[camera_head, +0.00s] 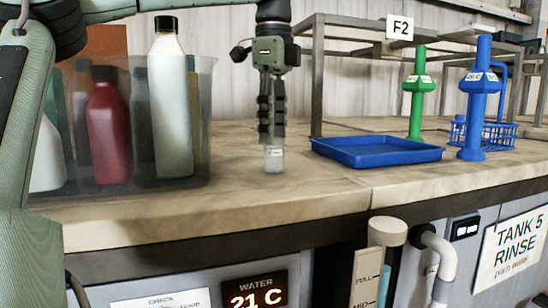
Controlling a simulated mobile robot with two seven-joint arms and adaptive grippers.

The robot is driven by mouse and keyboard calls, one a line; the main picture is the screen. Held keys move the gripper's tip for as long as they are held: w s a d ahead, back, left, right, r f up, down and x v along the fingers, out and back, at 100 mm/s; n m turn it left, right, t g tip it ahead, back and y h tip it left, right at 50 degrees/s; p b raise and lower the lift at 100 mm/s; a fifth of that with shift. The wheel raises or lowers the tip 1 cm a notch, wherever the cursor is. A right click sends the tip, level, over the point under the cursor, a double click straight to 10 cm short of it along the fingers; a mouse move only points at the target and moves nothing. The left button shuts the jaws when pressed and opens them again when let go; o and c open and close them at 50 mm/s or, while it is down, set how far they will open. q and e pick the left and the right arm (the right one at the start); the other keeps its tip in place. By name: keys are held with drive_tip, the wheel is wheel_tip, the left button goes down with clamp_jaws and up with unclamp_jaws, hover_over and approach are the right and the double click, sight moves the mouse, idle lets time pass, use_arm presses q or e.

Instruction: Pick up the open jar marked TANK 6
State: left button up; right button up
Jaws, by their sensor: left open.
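A small clear jar (274,159) stands upright on the bench top, near the middle of the camera_head view. It has a pale label whose writing is too small to read, so I cannot confirm the TANK 6 mark. My left gripper (271,137) points straight down from above. Its dark fingers are open, with the tips at the jar's top. They overlap the upper part of the jar in the picture, and I cannot tell whether they touch it. The jar's rim is partly hidden by the fingers. My right gripper is not in view.
A clear bin (205,100) of bottles, including a tall white one (170,105) and a red one (108,130), stands left of the jar. Right are a metal frame (317,80), a blue tray (375,152), a green stand (417,95) and a blue stand (480,100).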

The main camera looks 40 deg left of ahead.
sight(274, 147)
use_arm(q)
drive_tip(key=shift+w+f, duration=0.1)
drive_tip(key=shift+f, duration=1.85)
drive_tip(key=c, duration=1.1)
